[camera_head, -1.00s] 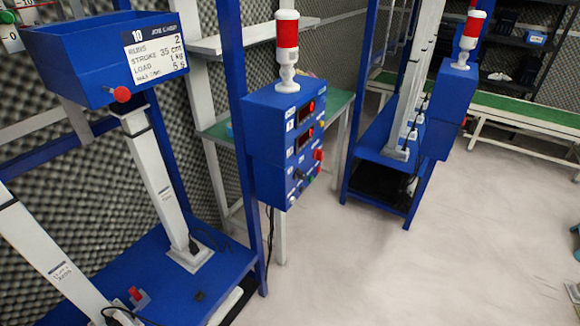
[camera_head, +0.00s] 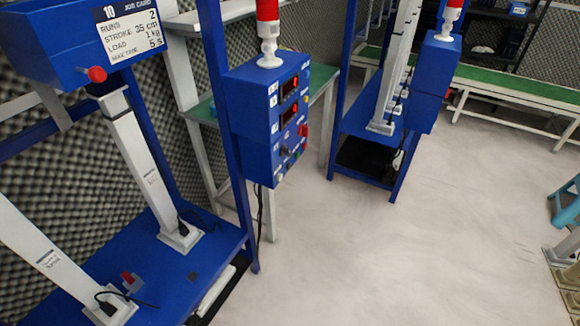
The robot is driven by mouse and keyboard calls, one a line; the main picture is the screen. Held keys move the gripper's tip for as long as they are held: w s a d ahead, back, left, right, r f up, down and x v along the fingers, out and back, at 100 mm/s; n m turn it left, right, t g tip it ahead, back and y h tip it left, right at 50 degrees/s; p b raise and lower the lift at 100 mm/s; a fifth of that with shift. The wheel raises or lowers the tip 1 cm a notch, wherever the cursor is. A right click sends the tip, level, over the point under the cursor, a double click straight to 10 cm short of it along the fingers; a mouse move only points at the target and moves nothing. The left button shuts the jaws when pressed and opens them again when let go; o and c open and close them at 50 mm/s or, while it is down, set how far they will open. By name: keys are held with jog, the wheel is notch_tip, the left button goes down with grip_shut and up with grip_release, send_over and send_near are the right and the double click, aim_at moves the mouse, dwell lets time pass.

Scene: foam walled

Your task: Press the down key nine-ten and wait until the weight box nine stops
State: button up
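A blue control box (camera_head: 268,118) is fixed to a blue post left of centre, with red lit displays and several small knobs and buttons on its right face. Their labels are too small to read, so I cannot tell which is the down key. A blue box with a job card (camera_head: 128,30) marked 10 hangs at the upper left, with a red knob (camera_head: 97,74) on its front. Below it two white slanted columns (camera_head: 140,160) stand on a blue base. I cannot make out a box marked nine.
A red and white signal lamp (camera_head: 268,30) stands on the control box. A second blue rig (camera_head: 368,130) stands behind it to the right. A blue stool (camera_head: 566,205) is at the right edge. The pale floor (camera_head: 400,250) between is clear.

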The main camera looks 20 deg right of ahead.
grip_shut()
dwell(1.7)
